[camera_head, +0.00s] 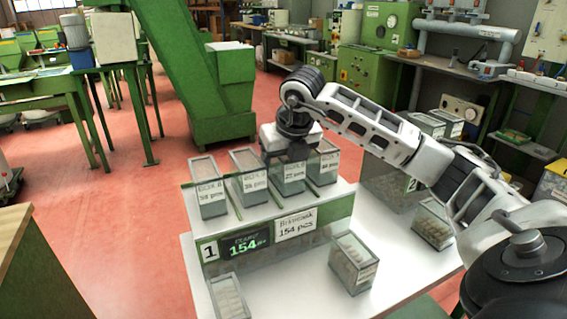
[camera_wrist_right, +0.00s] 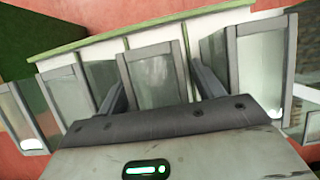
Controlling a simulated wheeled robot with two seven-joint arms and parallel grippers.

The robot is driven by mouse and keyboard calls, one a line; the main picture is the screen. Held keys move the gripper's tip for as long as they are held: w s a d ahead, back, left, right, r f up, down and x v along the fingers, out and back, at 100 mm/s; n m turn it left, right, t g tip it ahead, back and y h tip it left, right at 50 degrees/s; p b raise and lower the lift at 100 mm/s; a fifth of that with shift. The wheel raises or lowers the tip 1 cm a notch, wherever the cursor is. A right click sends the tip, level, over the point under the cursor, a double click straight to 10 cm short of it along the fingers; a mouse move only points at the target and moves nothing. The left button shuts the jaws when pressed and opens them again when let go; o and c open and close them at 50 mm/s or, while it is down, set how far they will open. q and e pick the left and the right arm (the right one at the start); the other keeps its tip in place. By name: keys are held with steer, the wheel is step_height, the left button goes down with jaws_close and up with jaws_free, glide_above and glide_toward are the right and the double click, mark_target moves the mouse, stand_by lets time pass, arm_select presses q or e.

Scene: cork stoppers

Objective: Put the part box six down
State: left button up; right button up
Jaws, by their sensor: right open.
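Clear grey-framed part boxes stand in a row on the raised shelf: a far left box (camera_head: 208,192), a second box (camera_head: 250,180), a third box (camera_head: 289,180) and a far right box (camera_head: 326,168). My right gripper (camera_wrist_right: 159,88) is over the third box, its open fingers on either side of the middle box (camera_wrist_right: 157,76) in the wrist view. Small gaps show between fingers and box. In the head view its fingertips are hard to make out. I cannot tell which box is number six. My left gripper is out of view.
On the white table (camera_head: 296,289), lower boxes stand at front left (camera_head: 230,300), front middle (camera_head: 354,265) and right (camera_head: 433,226). The shelf front carries a "154" sign (camera_head: 245,246). Neighbouring boxes stand close to both fingers. A green machine (camera_head: 215,90) rises behind.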

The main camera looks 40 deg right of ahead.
steer(key=v, duration=1.2)
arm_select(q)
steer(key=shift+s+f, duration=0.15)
arm_select(e)
steer(key=shift+f, duration=0.1)
